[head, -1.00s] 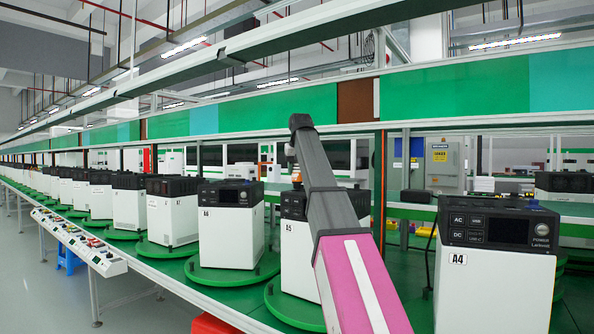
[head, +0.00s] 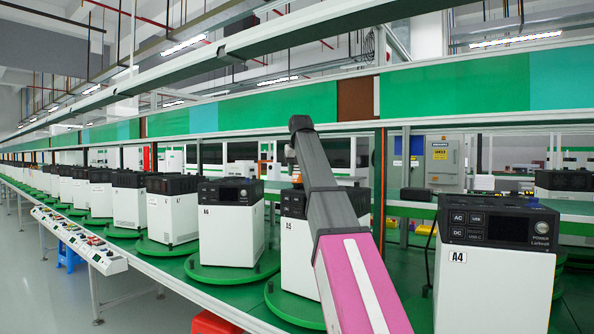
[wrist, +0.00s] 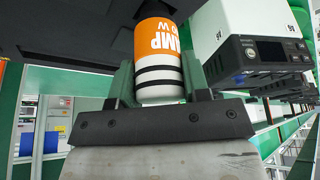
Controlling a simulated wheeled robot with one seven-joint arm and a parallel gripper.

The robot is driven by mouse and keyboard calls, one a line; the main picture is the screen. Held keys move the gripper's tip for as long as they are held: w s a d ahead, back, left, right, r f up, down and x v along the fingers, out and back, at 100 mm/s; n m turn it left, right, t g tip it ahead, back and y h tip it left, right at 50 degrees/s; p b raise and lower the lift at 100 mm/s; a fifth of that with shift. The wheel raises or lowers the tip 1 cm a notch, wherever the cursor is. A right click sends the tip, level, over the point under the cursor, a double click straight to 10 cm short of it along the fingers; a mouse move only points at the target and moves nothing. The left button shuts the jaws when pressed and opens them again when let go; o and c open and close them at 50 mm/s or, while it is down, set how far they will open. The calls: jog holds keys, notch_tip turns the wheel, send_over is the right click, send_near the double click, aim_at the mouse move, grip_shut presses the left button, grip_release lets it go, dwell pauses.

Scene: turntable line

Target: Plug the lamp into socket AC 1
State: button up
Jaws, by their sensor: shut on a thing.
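The lamp (wrist: 160,62), an orange and white cylinder with black bands and upside-down lettering, fills the middle of the wrist view. My gripper (wrist: 158,80) is shut on it, with a green finger on each side. The lamp's dark far end lies against or just in front of a dark surface (wrist: 70,25); I cannot tell whether they touch. No socket marked AC 1 can be made out in either view.
Unit A6 (head: 228,235) and several more stand on green turntables (head: 205,275) along the line to the left. A control strip (head: 75,238) runs along the front edge. In the wrist view, a neighbouring white unit (wrist: 215,30) is close on the right.

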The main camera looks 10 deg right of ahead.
jog(key=shift+f, duration=0.7)
jog(key=o, duration=1.1)
jog(key=v, duration=1)
jog(key=shift+s+r, duration=0.3)
